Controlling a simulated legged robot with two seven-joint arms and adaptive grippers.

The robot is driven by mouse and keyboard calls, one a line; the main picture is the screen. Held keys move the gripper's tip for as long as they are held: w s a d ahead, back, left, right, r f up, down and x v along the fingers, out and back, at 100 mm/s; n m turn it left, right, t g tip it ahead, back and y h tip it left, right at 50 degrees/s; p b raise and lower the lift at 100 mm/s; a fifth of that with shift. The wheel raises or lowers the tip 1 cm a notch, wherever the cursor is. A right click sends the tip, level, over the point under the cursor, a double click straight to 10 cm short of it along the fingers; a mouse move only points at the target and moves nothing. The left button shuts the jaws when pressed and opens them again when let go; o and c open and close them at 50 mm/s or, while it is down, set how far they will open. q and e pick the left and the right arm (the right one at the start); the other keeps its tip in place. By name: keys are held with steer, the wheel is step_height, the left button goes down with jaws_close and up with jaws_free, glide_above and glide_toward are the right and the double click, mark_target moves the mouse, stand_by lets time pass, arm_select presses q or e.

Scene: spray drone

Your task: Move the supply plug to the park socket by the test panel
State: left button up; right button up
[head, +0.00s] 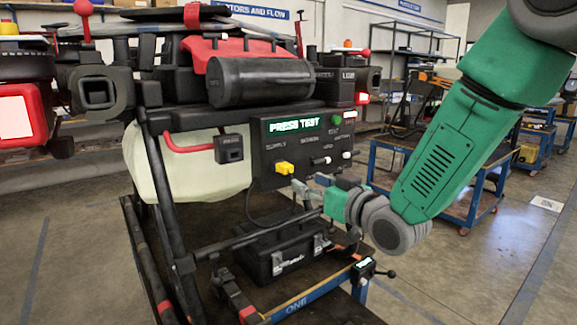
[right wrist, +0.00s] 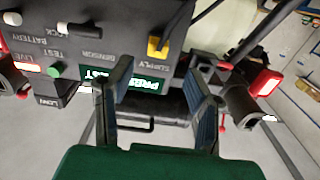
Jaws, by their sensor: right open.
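The yellow supply plug (head: 284,168) sits in the SUPPLY position on the black test panel (head: 263,150); a dark cable hangs below it. It also shows in the right wrist view (right wrist: 155,46). A small black block (head: 229,148) with a face opening is mounted left of the panel; it may be the park socket, but its label is unreadable. My right gripper (head: 300,189) is open and empty, just below and right of the plug in the head view. In the wrist view its fingers (right wrist: 158,68) stand apart, with the plug beyond the tips. My left gripper is out of view.
A pale tank (head: 185,160), a red hose and black frame tubes crowd the left. A black case (head: 285,254) lies below. A blue cart (head: 460,196) stands behind my arm.

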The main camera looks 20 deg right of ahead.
mark_target(289, 171)
steer(key=shift+d+r, duration=0.1)
steer(key=shift+r, duration=0.1)
steer(key=shift+x, duration=4.5)
steer(key=shift+f, duration=0.1)
jaws_close()
steer(key=shift+s, duration=0.1)
